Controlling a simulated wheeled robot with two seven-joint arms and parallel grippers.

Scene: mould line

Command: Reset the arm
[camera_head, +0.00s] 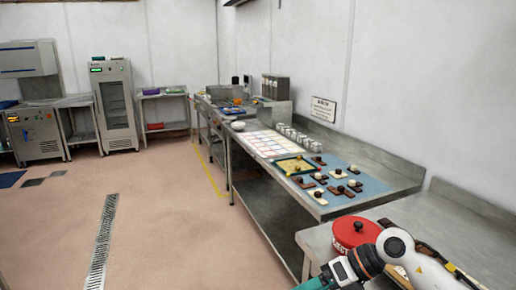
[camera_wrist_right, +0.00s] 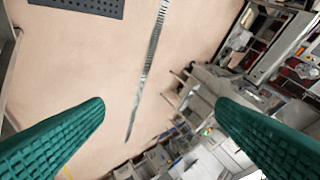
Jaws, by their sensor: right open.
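My right arm comes in at the bottom right of the head view, and the start of its teal gripper (camera_head: 314,284) shows at the lower edge. In the right wrist view the two green ribbed fingers of my right gripper (camera_wrist_right: 160,110) stand wide apart with nothing between them. Beyond them are the floor and tilted steel furniture. My left gripper is in neither view.
A red round container (camera_head: 345,238) stands on the near steel table (camera_head: 400,212), close beside my right arm. The long bench holds a blue mat (camera_head: 372,187) with several brown and cream pieces, a yellow tray (camera_head: 279,165) and a white gridded sheet (camera_head: 252,136).

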